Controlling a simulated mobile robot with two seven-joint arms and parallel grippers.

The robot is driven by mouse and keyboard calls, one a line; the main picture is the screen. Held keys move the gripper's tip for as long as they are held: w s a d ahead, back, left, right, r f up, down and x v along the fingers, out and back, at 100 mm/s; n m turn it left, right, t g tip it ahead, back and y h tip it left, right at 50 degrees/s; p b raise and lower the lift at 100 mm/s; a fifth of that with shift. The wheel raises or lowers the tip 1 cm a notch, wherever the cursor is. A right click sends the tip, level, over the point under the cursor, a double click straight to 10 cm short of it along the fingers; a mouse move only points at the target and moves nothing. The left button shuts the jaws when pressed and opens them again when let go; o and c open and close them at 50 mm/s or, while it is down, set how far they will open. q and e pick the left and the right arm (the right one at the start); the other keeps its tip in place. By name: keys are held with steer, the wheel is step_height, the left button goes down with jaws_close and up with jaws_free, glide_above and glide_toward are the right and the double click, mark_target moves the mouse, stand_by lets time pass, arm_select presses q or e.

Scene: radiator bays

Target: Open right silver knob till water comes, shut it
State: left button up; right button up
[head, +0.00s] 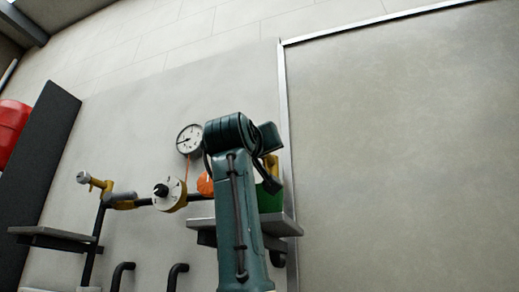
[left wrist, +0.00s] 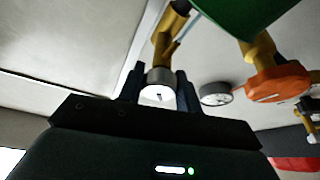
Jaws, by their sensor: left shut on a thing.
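The right silver knob (left wrist: 160,92) is a short round cap on a brass fitting (left wrist: 170,32) in the left wrist view. My left gripper (left wrist: 157,78) has its two dark fingers on either side of this knob, shut on it. In the head view my teal left arm (head: 237,200) stands in the middle and hides the knob and most of the gripper. Some brass (head: 271,163) shows just beside the arm. No water is visible in either view.
An orange handle (left wrist: 278,84) and a green container (left wrist: 235,12) are close to the gripper. A round gauge (head: 189,139), a white dial valve (head: 169,194) and another silver knob (head: 83,177) are left of my arm. A grey shelf (head: 284,226) lies below.

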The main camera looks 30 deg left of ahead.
arm_select(q)
steer(key=n+g+y, duration=0.1)
steer(key=n, duration=0.1)
steer(key=n+y, duration=0.1)
steer(key=n, duration=0.2)
steer(key=n+g+y, duration=0.1)
steer(key=n, duration=0.1)
steer(key=shift+n+g, duration=0.3)
steer(key=shift+n, duration=0.1)
steer(key=n+g, duration=0.1)
steer(key=n, duration=0.2)
steer(key=n+g, duration=0.1)
steer(key=n, duration=0.1)
steer(key=shift+r+n+y, duration=0.1)
steer(key=shift+n+y, duration=0.3)
steer(key=shift+n+g, duration=0.3)
steer(key=o, duration=1)
steer(key=shift+c, duration=0.2)
steer(key=shift+s+d+b, duration=0.3)
steer(key=shift+s, duration=0.1)
steer(key=b+v, duration=0.3)
steer(key=v, duration=0.9)
arm_select(e)
steer(key=shift+w+a+f+t, duration=0.25)
steer(key=shift+a+f+t, duration=0.15)
steer(key=shift+a+f, duration=0.05)
